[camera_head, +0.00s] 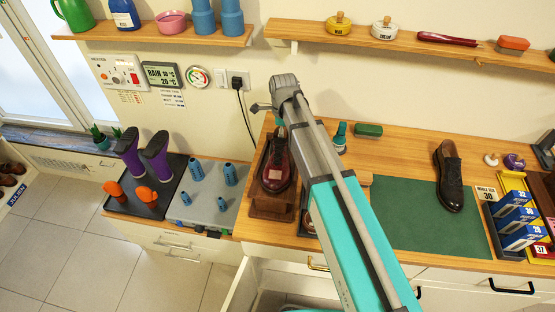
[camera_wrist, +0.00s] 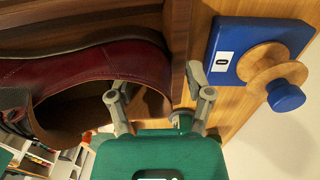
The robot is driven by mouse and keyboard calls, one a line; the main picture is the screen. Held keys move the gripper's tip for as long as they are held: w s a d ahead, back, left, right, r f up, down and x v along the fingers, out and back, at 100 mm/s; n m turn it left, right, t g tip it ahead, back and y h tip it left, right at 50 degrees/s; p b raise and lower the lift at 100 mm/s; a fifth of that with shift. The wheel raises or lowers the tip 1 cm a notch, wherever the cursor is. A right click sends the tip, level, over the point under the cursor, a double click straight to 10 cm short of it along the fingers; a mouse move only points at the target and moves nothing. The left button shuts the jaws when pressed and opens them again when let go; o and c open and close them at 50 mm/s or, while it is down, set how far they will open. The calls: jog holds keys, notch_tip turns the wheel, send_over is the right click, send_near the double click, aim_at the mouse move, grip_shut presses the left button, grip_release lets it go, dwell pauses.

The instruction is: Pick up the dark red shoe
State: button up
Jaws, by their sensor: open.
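The dark red shoe (camera_head: 284,158) stands on a brown wooden stand (camera_head: 270,208) on the counter, left of my arm in the head view. A pale label lies on its front part. In the wrist view the shoe (camera_wrist: 105,62) fills the left side, with its brown-lined opening showing. My gripper (camera_wrist: 160,90) is open, its two grey fingers apart. The left finger overlaps the shoe's opening, and the right finger is beyond the shoe's edge. I cannot tell whether either finger touches the shoe. In the head view my arm hides the fingers.
A black shoe (camera_head: 450,178) stands on a green mat (camera_head: 410,222) at the right. A grey tray with blue pegs (camera_head: 229,174) and purple boots (camera_head: 157,158) are on the left. In the wrist view, a blue block with a wooden knob (camera_wrist: 252,50) is at the right.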

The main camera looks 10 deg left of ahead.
grip_shut()
dwell(0.3)
jog(key=shift+r, duration=0.15)
dwell(0.3)
notch_tip(320, 180, up, 3)
jog(key=p, duration=0.3)
jog(key=s+a+r+p, duration=0.2)
jog(key=s+r+p, duration=0.7)
jog(key=s, duration=0.4)
jog(key=shift+s+a+r+p, duration=0.35)
jog(key=shift+s+p, duration=0.05)
jog(key=shift+p, duration=0.1)
